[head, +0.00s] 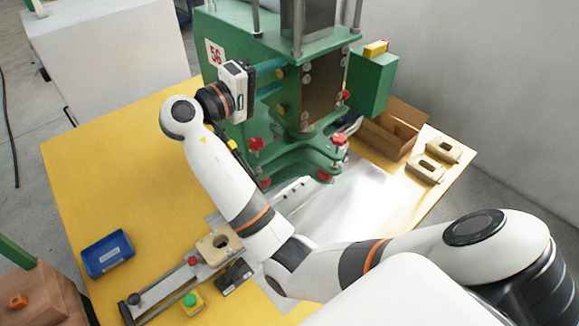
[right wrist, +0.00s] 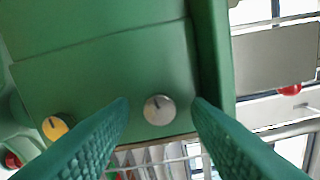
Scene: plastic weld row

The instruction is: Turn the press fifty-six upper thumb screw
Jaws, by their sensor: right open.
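The green press (head: 240,25) carries a plate reading 56 (head: 215,52). My right gripper (head: 276,82) reaches its side from the left in the head view, its teal fingers pointing at the press. In the right wrist view the two green fingers (right wrist: 160,112) are open and apart. A round silvery knob with a dark line (right wrist: 159,110) shows in the gap between them, on a green face, with no visible contact. A yellow knob (right wrist: 56,127) sits left of the left finger. I cannot tell which knob is the upper thumb screw. My left gripper is out of view.
Red knobs (head: 256,144) stick out low on the press. A yellow table (head: 110,160) holds a blue tray (head: 107,253), a metal rail fixture (head: 165,290) and a green button box (head: 192,302). A cardboard box (head: 392,130) stands right of the press.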

